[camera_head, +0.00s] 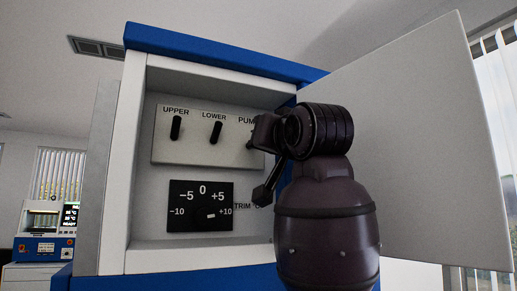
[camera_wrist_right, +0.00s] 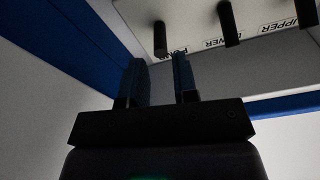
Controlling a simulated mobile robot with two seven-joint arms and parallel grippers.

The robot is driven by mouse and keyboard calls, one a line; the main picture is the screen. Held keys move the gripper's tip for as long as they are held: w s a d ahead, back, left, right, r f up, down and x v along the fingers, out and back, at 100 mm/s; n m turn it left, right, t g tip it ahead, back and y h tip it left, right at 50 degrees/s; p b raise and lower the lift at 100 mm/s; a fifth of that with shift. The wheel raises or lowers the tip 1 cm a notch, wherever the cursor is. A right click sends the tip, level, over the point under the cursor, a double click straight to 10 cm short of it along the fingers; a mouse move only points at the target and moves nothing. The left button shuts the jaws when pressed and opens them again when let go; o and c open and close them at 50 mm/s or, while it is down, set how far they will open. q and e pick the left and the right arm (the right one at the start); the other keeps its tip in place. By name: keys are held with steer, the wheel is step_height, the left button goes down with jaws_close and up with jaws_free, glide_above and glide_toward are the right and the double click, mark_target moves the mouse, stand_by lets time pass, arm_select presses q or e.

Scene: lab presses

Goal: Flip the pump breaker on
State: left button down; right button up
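The breaker panel (camera_head: 197,152) sits inside an open cabinet and carries dark levers under UPPER, LOWER and PUMP labels. In the head view my right gripper covers most of the PUMP position, so how that lever stands cannot be told there. In the wrist view, where the labels are upside down, the pump breaker lever (camera_wrist_right: 160,38) shows just beyond and between the fingertips of my right gripper (camera_wrist_right: 159,63). The fingers are apart with nothing between them; contact with the lever is not visible. My left gripper is not in view.
The upper lever (camera_head: 176,127) and lower lever (camera_head: 216,132) stand left of the pump position. A black trim dial (camera_head: 200,206) is below. The cabinet door (camera_head: 410,150) stands open on the right. Another blue-and-white machine (camera_head: 40,245) is far left.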

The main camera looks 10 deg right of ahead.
steer(key=shift+b+v, duration=0.6)
steer(key=shift+v, duration=2.4)
